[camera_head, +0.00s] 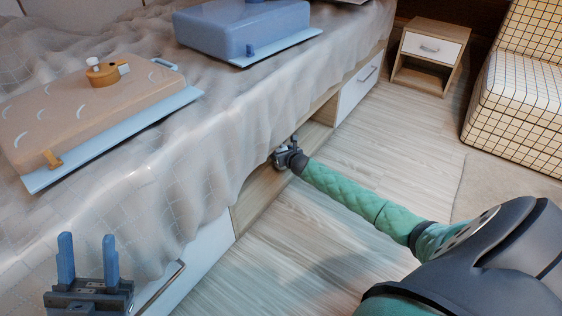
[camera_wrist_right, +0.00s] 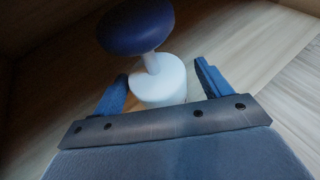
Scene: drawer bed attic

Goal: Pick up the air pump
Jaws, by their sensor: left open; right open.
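The air pump, a white cylinder with a thin stem and a dark blue rounded end, shows in the right wrist view (camera_wrist_right: 158,82). It seems to be in the open compartment under the bed. My right gripper (camera_wrist_right: 161,72) is open, with one finger on each side of the white body; I cannot tell whether they touch it. In the head view my right gripper (camera_head: 289,155) reaches to the bed's side, and the pump is mostly hidden there. My left gripper (camera_head: 88,240) is open and empty, beside the bed at the lower left.
The bed (camera_head: 195,185) carries a tan case (camera_head: 85,110) and a blue case (camera_head: 240,28). Wooden compartment walls surround the pump closely. A white drawer front (camera_head: 358,88) lies further along the bed. A nightstand (camera_head: 430,50) and checked sofa (camera_head: 515,95) stand beyond clear floor.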

